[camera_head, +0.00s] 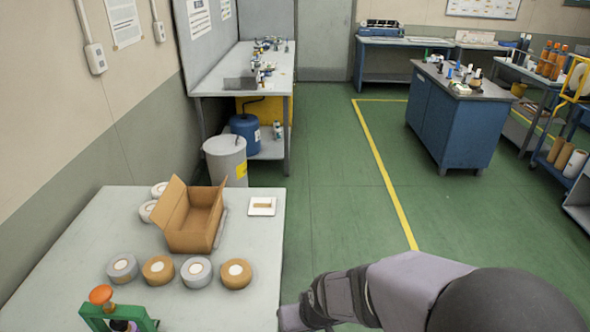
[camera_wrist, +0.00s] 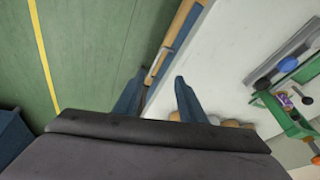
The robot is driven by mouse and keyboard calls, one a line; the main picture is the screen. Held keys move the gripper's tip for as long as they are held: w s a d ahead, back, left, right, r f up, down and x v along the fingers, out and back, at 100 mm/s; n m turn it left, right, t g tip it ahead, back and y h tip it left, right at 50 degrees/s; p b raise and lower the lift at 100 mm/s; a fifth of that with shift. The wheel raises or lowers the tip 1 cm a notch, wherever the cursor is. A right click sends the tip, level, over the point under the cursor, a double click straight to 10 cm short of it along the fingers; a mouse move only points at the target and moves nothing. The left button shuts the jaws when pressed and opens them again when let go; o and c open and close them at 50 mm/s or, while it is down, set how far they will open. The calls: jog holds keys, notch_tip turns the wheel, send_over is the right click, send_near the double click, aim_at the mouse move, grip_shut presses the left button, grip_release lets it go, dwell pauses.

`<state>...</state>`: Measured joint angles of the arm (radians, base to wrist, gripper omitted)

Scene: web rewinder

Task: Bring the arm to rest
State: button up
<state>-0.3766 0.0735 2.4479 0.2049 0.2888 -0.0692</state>
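My arm reaches in from the lower right in the head view, and its end (camera_head: 290,318) is at the right edge of the pale table (camera_head: 75,240), low in the picture. In the wrist view my gripper (camera_wrist: 161,76) shows two blue fingers standing apart, with nothing held between them. Behind the fingers lie the table's edge and the green floor. In the head view the fingers themselves are not clear.
An open, empty cardboard box (camera_head: 190,232) stands on the table. Several tape rolls (camera_head: 158,269) lie around it. A green stand with an orange knob (camera_head: 101,296) is at the front left. A small white tray (camera_head: 253,209) lies near the far right corner.

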jog(key=s+d+m+g+h, duration=0.1)
jog(key=s+d, duration=0.3)
jog(key=d, duration=0.3)
jog(key=s+d+r+m+g+h, duration=0.1)
jog(key=s+d+m+g, duration=0.1)
jog(key=s+d, duration=0.3)
jog(key=shift+s+d+r, duration=0.25)
jog(key=shift+s+d, duration=0.05)
jog(key=shift+d, duration=0.75)
